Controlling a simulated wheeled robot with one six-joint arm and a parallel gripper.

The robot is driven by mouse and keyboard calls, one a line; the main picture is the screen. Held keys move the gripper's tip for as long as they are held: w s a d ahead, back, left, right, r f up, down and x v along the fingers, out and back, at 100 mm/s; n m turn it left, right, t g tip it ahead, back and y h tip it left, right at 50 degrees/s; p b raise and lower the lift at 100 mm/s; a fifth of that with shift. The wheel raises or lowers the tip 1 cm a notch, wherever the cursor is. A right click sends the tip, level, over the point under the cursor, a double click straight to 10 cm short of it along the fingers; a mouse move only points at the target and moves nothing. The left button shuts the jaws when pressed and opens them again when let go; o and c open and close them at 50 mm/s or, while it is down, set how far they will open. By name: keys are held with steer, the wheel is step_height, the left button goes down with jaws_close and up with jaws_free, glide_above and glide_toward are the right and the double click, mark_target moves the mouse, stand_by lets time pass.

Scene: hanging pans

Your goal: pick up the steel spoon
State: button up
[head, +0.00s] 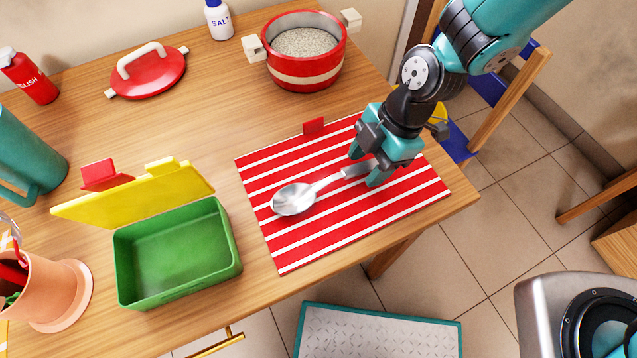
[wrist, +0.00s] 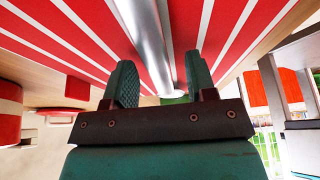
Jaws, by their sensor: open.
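The steel spoon (head: 297,198) lies on the red and white striped mat (head: 330,231), its bowl to the left and its handle running up and to the right to my gripper. My gripper (head: 364,168) is open over the handle's end, fingers pointing down at the mat. In the wrist view the spoon's handle (wrist: 143,35) runs between the two open fingers of my gripper (wrist: 160,84). I cannot tell whether either finger touches it. The far end of the handle is partly hidden by the gripper in the head view.
An open green box (head: 177,295) with a raised yellow lid (head: 140,198) stands left of the mat. A red pot (head: 303,77) of grain stands behind, near a red lid (head: 149,73) and a salt bottle (head: 219,20). The table's right corner is close to my gripper.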

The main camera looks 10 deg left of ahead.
jaws_close()
stand_by(0.3)
step_height(320, 180, up, 20)
steer(key=p, duration=0.1)
stand_by(0.3)
